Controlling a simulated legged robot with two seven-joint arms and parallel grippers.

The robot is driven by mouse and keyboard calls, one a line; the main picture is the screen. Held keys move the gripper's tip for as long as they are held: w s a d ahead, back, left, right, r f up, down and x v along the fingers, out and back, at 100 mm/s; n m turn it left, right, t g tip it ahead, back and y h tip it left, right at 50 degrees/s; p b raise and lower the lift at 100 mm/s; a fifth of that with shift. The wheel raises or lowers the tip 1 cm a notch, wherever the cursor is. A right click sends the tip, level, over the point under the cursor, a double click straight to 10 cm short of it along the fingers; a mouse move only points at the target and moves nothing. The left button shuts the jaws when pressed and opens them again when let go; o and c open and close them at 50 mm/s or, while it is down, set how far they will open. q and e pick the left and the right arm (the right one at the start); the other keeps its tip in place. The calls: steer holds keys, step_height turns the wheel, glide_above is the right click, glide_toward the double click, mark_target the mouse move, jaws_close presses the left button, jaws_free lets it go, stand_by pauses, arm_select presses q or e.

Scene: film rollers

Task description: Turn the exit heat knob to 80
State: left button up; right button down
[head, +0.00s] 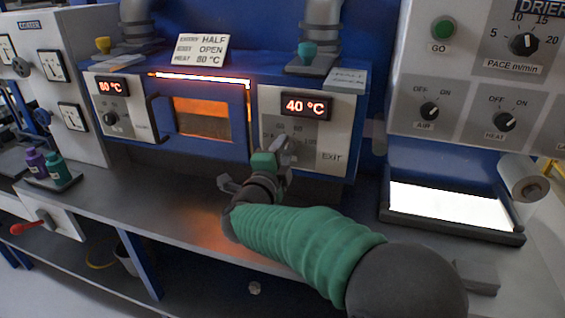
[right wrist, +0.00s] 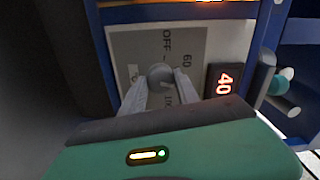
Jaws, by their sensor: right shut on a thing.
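The exit heat panel (head: 333,138) is the right-hand pale panel on the blue oven, marked EXIT, and its display (head: 305,105) reads 40 °C. My right gripper (head: 284,148) reaches up to this panel and hides the knob in the head view. In the right wrist view the round grey exit heat knob (right wrist: 160,74) sits between the fingers of the right gripper (right wrist: 160,88), which are shut on it. The marks OFF and 60 show around the knob; other marks are partly hidden. The display (right wrist: 224,84) also shows 40 there. My left gripper is not in view.
The entry panel (head: 121,106) at left has its own knob (head: 110,118) and a display that seems to read 80 °C. A sign (head: 200,49) reads entry half, exit open, heat 80 °C. A bright tray (head: 450,205) lies at right.

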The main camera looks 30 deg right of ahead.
steer(key=shift+f+m+b, duration=0.4)
steer(key=shift+m+b, duration=0.35)
steer(key=shift+m, duration=0.15)
steer(key=c, duration=1.3)
jaws_free()
steer(key=shift+s, duration=0.1)
steer(key=o, duration=0.4)
steer(key=shift+r, duration=0.25)
steer(key=p+v, duration=0.1)
steer(key=v, duration=1.6)
steer(key=shift+p, duration=0.35)
steer(key=shift+f, duration=0.1)
